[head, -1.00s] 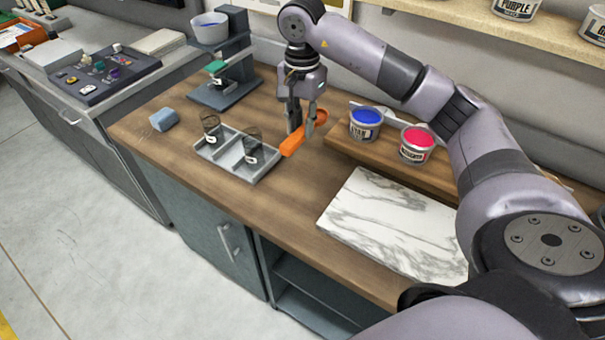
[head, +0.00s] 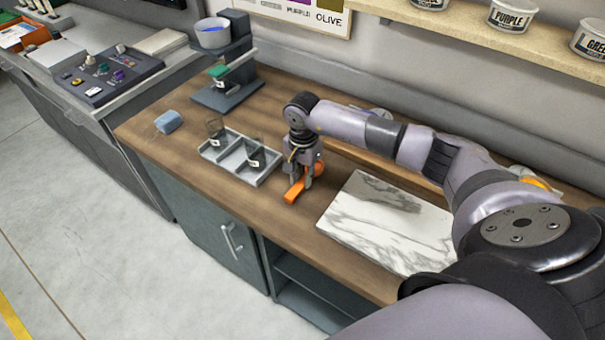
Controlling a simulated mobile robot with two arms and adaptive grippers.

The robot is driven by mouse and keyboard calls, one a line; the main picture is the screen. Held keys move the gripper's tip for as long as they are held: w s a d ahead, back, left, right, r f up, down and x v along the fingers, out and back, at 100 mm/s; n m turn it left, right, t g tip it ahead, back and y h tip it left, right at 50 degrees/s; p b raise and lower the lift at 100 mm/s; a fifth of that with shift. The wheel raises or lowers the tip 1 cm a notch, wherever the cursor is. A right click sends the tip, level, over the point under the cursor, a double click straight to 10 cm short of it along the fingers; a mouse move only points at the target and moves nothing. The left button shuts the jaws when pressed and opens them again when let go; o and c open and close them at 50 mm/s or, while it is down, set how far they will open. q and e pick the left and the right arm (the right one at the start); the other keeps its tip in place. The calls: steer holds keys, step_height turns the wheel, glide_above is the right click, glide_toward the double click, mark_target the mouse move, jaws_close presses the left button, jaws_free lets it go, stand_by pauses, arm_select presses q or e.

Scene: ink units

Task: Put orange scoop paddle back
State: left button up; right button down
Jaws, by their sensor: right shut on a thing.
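The orange scoop paddle (head: 293,194) is in my right gripper (head: 299,184), low over the wooden counter between the grey tray and the marble slab. Its orange end points down and left toward the counter's front edge, and another orange part shows at the gripper's right side. My right gripper points down and is shut on the paddle. I cannot tell whether the paddle touches the counter. My left gripper is not in view.
A grey divided tray (head: 266,177) holding two dark mesh cups stands left of the gripper. A marble slab (head: 388,232) lies to the right. A blue block (head: 169,122) and a dark stand (head: 226,98) are farther left. My arm hides much of the wooden riser.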

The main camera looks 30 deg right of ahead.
mark_target(302, 181)
steer(key=c, duration=1.4)
jaws_free()
steer(key=shift+c, duration=0.2)
step_height(302, 181, up, 12)
steer(key=b, duration=0.4)
